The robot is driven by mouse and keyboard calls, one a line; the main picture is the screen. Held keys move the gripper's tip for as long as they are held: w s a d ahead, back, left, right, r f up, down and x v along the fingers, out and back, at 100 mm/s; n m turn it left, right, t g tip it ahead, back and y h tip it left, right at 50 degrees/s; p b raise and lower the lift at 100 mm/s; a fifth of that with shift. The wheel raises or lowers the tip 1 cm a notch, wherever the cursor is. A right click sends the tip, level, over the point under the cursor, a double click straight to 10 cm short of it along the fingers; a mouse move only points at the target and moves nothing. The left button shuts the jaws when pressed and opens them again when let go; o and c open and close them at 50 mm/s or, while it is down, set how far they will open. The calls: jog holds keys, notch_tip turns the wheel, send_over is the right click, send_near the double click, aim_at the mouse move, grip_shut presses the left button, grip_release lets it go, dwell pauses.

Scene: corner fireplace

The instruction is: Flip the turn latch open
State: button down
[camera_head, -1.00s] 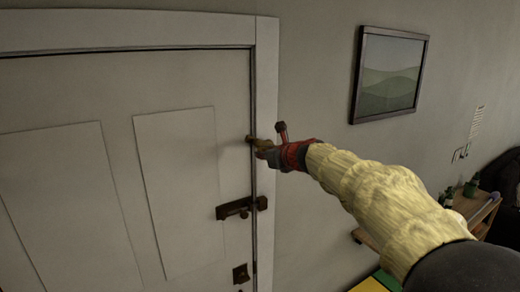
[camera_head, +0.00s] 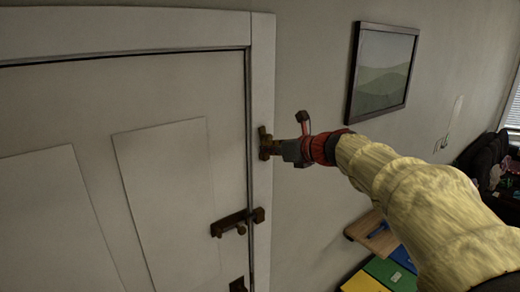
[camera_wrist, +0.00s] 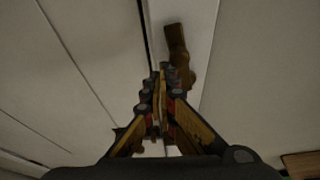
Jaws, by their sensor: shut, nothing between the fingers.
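The turn latch (camera_head: 264,142) is a small brass piece on the white door frame, at the right edge of the pale panelled door (camera_head: 90,110). It stands upright and lies on the frame, clear of the door gap. In the wrist view, the latch (camera_wrist: 177,45) points up, just right of the dark gap. My gripper (camera_head: 276,150) is right beside the latch on its right in the head view. Its fingers (camera_wrist: 167,75) are shut with nothing between them, close to the latch's lower part. I cannot tell whether they touch it.
A dark slide bolt (camera_head: 238,222) sits lower across the door edge. Another dark fitting (camera_head: 238,285) is below it. A framed picture (camera_head: 382,72) hangs on the right wall. A wooden shelf (camera_head: 375,232) and coloured panels (camera_head: 385,275) stand lower right.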

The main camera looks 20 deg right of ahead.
jog(key=shift+d+r, duration=0.35)
jog(key=shift+d, duration=0.05)
jog(key=shift+w+d+p, duration=0.1)
jog(key=shift+d+p, duration=0.1)
jog(key=shift+p, duration=0.1)
dwell(0.4)
